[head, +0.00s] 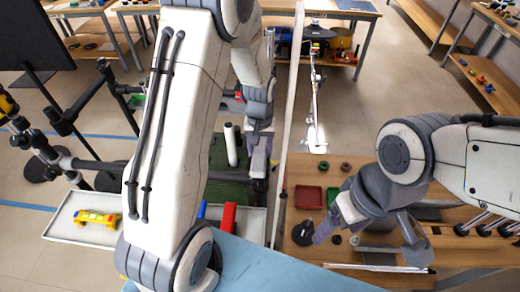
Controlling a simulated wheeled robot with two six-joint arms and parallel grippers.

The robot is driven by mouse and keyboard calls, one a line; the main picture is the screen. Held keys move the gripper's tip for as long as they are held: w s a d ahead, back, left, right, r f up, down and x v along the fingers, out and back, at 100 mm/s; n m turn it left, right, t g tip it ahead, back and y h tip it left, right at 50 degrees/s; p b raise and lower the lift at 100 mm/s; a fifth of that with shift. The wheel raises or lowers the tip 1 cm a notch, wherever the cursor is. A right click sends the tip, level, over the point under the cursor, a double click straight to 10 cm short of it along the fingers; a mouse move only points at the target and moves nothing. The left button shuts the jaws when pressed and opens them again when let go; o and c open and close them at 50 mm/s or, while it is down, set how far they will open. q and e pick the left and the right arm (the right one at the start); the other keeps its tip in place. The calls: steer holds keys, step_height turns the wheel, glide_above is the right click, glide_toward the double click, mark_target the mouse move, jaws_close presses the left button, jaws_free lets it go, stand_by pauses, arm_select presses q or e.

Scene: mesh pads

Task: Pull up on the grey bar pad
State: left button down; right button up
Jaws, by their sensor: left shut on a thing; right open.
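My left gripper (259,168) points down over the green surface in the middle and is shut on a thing. What it holds is hidden by its fingers and arm. I cannot clearly pick out the grey bar pad; it may be what is in the fingers. My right gripper (366,238) is open over the wooden table on the right, its two fingers spread wide, and nothing shows between them.
A white upright tube (231,145) stands close left of my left gripper. A thin pale upright panel (289,120) separates it from the wooden table (440,240). That table holds a red tray (309,196) and small round parts. A yellow toy (97,217) lies on a white tray at left.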

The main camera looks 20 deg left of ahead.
arm_select(q)
steer(key=shift+w+r, duration=0.1)
steer(key=shift+r, duration=0.1)
stand_by(0.6)
steer(key=shift+c, duration=0.9)
jaws_free()
steer(key=shift+r, duration=0.55)
step_height(320, 180, up, 9)
steer(key=b, duration=0.2)
steer(key=s+f+m+t, duration=0.2)
steer(key=s+m+t, duration=0.1)
steer(key=s, duration=0.7)
steer(key=s+d+r+m+g, duration=0.1)
steer(key=s+d+r+m, duration=0.1)
steer(key=s+d, duration=0.5)
steer(key=s+d+r+m+g+h+b, duration=0.1)
steer(key=s+d+r+m+g, duration=0.1)
steer(key=s+d+m, duration=0.3)
steer(key=shift+s+d, duration=1)
steer(key=shift+d, duration=0.05)
